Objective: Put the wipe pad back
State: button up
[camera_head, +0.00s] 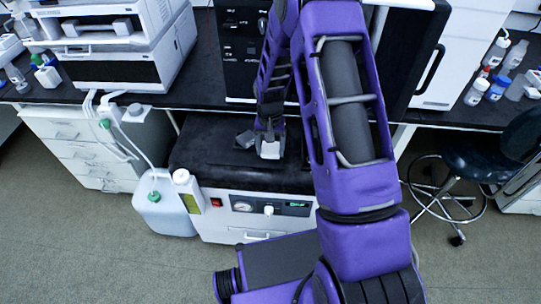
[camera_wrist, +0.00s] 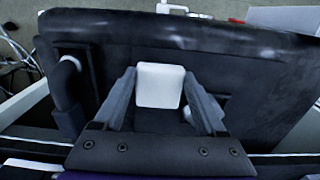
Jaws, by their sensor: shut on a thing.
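The wipe pad is a small white block with rounded corners. In the wrist view the wipe pad (camera_wrist: 159,86) sits between the two fingers of my gripper (camera_wrist: 161,77), which is shut on it. In the head view the white pad (camera_head: 270,150) shows at the end of my gripper (camera_head: 268,141), over the black top of a low cabinet (camera_head: 215,168). I cannot tell whether the pad touches that top. A small grey block (camera_head: 244,139) shows just left of my gripper; what it is stays unclear.
The cabinet front has a control panel (camera_head: 262,206) with a gauge. A black instrument rises behind. A dark stool (camera_head: 495,150) stands at right. My arm hides the right side.

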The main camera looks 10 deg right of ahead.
aim_at(270, 152)
jog(key=shift+f, duration=1.55)
jog(key=shift+f, duration=0.1)
jog(key=shift+f+b, duration=0.2)
jog(key=shift+b, duration=0.1)
jog(key=o, duration=1.3)
jog(key=shift+r, duration=0.1)
jog(key=shift+c, duration=0.2)
jog(key=shift+r, duration=0.1)
notch_tip(270, 152, up, 12)
jog(key=p, duration=0.1)
jog(key=shift+w+r, duration=0.1)
